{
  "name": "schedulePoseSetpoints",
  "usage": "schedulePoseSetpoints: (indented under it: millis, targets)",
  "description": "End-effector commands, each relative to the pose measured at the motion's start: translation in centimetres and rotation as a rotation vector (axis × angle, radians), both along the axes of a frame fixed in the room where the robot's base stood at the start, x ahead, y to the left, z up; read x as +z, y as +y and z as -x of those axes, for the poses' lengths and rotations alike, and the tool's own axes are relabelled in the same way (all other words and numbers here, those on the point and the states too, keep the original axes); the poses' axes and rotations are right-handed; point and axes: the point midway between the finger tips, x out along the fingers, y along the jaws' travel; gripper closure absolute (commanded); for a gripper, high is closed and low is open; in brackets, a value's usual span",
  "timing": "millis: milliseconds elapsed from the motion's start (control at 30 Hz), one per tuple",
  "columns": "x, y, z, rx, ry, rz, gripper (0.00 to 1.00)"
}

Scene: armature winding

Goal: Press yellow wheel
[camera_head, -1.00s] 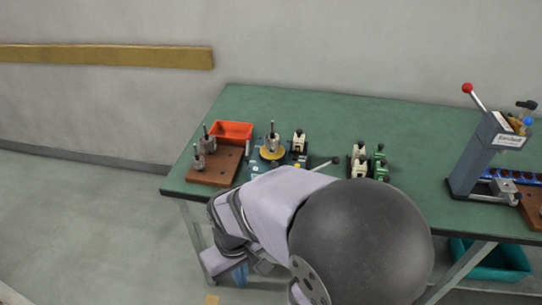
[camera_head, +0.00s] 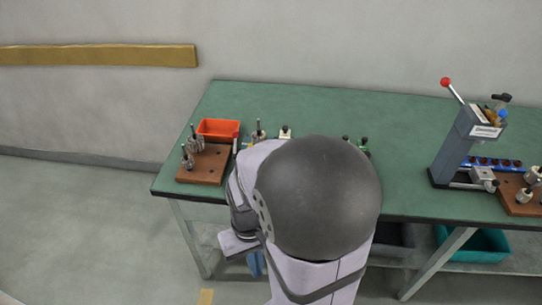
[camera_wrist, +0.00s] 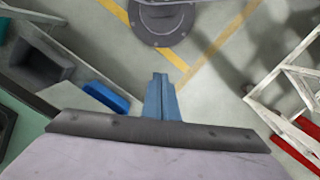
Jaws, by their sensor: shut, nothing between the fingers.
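The yellow wheel does not show now; my arm covers its spot on the green table. Above the arm, the metal spindle (camera_head: 258,132) of the winding fixture sticks up, and a small cream-topped clamp (camera_head: 285,133) stands to its right. My gripper (camera_wrist: 160,78) shows in the wrist view as two blue fingers closed together, with nothing between them. It points at the floor. In the head view its blue fingers (camera_head: 256,264) hang low in front of the table's front edge, well away from the fixture.
On the green table (camera_head: 300,103), a brown block (camera_head: 203,167) with metal pieces and an orange bin (camera_head: 218,129) stand left. A grey press (camera_head: 462,145) with a red-knobbed lever stands right. The back middle is clear. A teal bin (camera_head: 478,243) sits below.

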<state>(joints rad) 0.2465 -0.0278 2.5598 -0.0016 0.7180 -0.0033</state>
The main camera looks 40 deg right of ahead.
Motion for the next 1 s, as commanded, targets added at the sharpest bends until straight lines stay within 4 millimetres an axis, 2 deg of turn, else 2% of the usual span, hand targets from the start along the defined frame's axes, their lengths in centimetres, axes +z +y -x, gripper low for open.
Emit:
schedulePoseSetpoints:
  millis: [33,100,267,500,700,867,967,1000]
  targets:
    - [0.7,-1.0,1.0,-0.061,0.040,-0.011,1.00]
    - [1.0,-2.5,1.4,-0.140,0.074,-0.024,1.00]
    - [1.7,-7.1,0.1,-0.326,0.093,-0.047,1.00]
    - [2.4,-16.0,-3.6,-0.604,0.046,-0.075,1.00]
    - [3.3,-22.4,-6.8,-0.860,-0.006,-0.094,1.00]
    - [4.7,-26.4,-10.5,-1.073,-0.056,-0.116,1.00]
    - [6.7,-28.3,-13.5,-1.216,-0.098,-0.137,1.00]
    - [8.0,-29.1,-14.7,-1.282,-0.118,-0.150,1.00]
